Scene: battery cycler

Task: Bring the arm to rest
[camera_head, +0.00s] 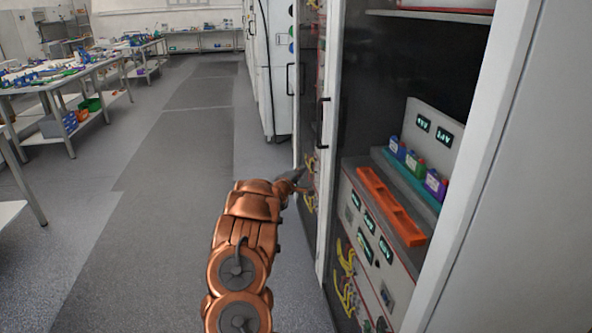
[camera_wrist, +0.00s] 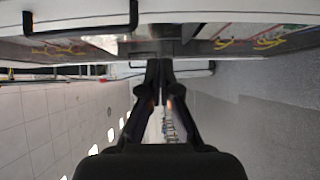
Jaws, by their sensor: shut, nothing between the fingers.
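My copper-coloured arm reaches up from the bottom of the head view. My gripper (camera_head: 297,175) is at its far end, pointing right toward the cabinet's glass door (camera_head: 312,90). I cannot tell from the head view whether it touches the door. In the wrist view my gripper (camera_wrist: 160,62) shows its dark fingers together with nothing between them. The fingertips are close to the cabinet front and a dark door handle (camera_wrist: 190,68).
The open cabinet (camera_head: 500,150) on the right holds a battery cycler with coloured batteries (camera_head: 412,160) and an orange tray (camera_head: 390,205). Workbenches (camera_head: 55,85) stand at the left. The grey floor aisle (camera_head: 150,190) between is clear.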

